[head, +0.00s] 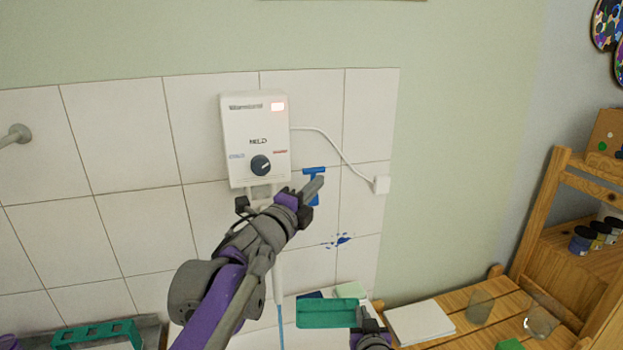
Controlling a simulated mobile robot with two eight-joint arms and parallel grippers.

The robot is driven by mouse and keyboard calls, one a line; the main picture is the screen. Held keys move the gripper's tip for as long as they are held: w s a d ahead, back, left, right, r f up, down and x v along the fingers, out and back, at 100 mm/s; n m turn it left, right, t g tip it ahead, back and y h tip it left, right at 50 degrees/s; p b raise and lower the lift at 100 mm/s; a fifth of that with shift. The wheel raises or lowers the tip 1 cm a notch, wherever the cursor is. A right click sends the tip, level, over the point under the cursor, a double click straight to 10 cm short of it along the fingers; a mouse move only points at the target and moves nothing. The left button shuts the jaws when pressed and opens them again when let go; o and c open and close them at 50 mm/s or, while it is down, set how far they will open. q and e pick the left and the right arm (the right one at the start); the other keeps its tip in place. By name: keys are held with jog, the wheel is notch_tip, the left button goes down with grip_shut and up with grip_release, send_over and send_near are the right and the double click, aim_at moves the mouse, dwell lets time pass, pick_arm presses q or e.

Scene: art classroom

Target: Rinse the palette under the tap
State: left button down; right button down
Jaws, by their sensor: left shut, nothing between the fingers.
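A teal, flat rectangular palette (325,314) is low in the middle of the head view, over the white basin. My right gripper (362,322) is at its right end and appears shut on it; the fingers are partly hidden. A white tap spout (278,285) hangs below the wall heater, with its upper part behind my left arm. A thin blue stream (281,325) runs down from it, just left of the palette in the picture. A blue T-shaped handle (314,171) shows on the tiles. My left gripper (318,184) is shut and empty in front of the handle; contact is unclear.
The white heater (258,138) has a dark knob. A sponge (350,290) lies behind the palette. A teal rack (95,334) stands at lower left. On the wooden table are a white pad (419,322) and glasses (479,307). A wooden shelf (560,215) bounds the right.

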aim_at(307, 170)
pick_arm(q)
jog(key=shift+w+a+r, duration=0.1)
jog(key=shift+w+a, duration=0.15)
jog(key=shift+w, duration=0.3)
jog(key=shift+w+a+r, duration=0.1)
jog(key=shift+w+a, duration=0.1)
jog(key=shift+w, duration=0.35)
pick_arm(e)
jog(key=shift+r, duration=0.15)
